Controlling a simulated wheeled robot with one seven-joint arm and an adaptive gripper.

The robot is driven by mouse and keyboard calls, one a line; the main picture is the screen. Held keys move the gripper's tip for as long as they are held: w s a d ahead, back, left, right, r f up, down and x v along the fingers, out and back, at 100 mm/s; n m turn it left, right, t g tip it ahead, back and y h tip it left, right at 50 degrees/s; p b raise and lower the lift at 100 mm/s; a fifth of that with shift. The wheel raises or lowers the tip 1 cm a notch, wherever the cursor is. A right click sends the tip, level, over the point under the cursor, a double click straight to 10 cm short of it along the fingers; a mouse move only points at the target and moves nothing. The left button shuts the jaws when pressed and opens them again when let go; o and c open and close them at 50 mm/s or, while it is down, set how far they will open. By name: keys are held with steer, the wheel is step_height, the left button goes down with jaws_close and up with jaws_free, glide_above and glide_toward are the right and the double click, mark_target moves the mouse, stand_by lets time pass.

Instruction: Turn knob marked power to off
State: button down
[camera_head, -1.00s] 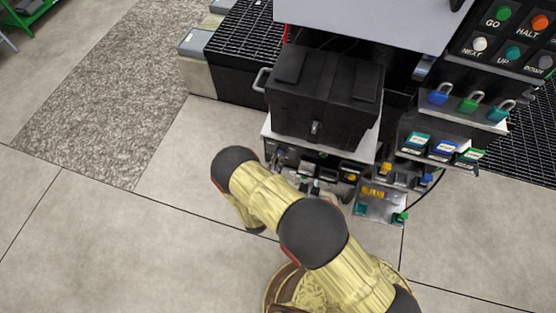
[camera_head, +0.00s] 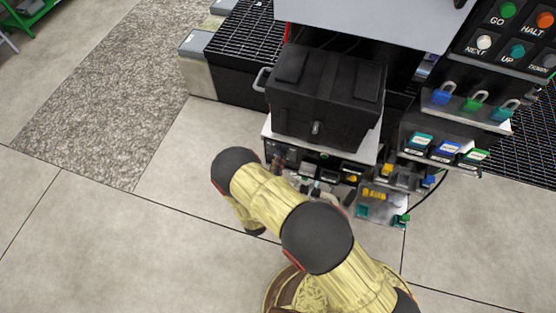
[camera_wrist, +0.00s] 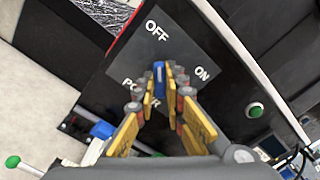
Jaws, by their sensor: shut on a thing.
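The power knob (camera_wrist: 159,72) shows in the wrist view as a narrow blue bar on a dark grey plate (camera_wrist: 188,45). The plate reads OFF above the knob, ON to the right and POWER at the lower left, partly covered. The blue bar runs up the picture towards OFF. My gripper (camera_wrist: 160,82) is shut on the knob, with a yellow-padded finger on each side. The fingers hide the knob's sides and lower part. In the head view my arm blocks the knob, and I cannot make it out there.
A black lidded tote (camera_head: 325,98) stands on a shelf above the panel row. Padlocks (camera_head: 474,103) and labelled blocks (camera_head: 445,149) are at the right. In the wrist view a green button (camera_wrist: 254,110) lies right of the plate. The floor at the left is clear.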

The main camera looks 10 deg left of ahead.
steer(key=shift+f+n, duration=0.1)
steer(key=shift+n, duration=0.2)
steer(key=c, duration=1.9)
jaws_free()
steer(key=shift+o, duration=0.3)
steer(key=shift+s, duration=0.15)
steer(key=s+a, duration=0.1)
steer(key=s, duration=1)
steer(key=shift+s, duration=0.4)
